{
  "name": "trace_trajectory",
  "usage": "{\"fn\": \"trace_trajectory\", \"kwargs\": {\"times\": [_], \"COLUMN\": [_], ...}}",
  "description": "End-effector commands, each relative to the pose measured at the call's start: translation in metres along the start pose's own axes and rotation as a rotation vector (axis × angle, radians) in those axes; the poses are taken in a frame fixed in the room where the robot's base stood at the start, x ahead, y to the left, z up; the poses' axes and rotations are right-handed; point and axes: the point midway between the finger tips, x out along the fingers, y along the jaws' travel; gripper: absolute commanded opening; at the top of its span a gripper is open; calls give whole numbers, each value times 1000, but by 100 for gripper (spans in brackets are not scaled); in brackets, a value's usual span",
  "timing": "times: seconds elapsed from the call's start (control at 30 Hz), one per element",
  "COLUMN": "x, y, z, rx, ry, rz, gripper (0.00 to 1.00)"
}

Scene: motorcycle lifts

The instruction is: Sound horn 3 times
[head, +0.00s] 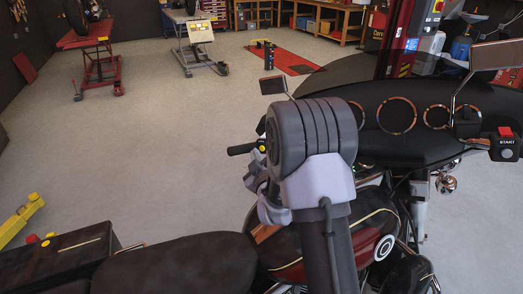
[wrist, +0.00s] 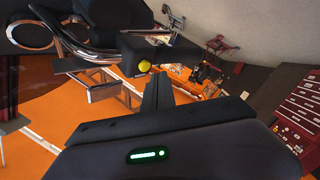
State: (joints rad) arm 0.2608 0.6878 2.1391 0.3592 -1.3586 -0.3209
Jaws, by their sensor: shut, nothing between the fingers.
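A round yellow button (head: 262,148), which I take to be the horn button, sits on the dark switch housing by the motorcycle's left handlebar grip (head: 240,149). It also shows in the wrist view (wrist: 144,66), on the end of the black housing (wrist: 160,52). My gripper (wrist: 158,80) is shut and empty. Its dark fingertips are just below and right of the yellow button in the wrist view; I cannot tell whether they touch the housing. In the head view my arm hides most of the gripper. Whether the button is pressed is not visible.
The motorcycle's seat (head: 160,265), tank (head: 370,225) and black fairing (head: 420,110) surround my arm. A mirror (head: 273,85) stands just beyond it. A red START switch (head: 506,133) is on the right handlebar. Open floor (head: 150,140) lies to the left.

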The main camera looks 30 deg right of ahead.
Motion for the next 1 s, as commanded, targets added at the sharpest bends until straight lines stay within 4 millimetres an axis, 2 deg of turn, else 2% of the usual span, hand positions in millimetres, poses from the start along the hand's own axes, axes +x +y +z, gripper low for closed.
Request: {"fn": "trace_trajectory", "kwargs": {"times": [0.5, 1.0], "x": [-32, -33], "y": [-25, -24], "z": [-22, -23], "rx": [0, 0], "ry": [1, 0], "rz": [-1, -1], "gripper": [0, 0]}}
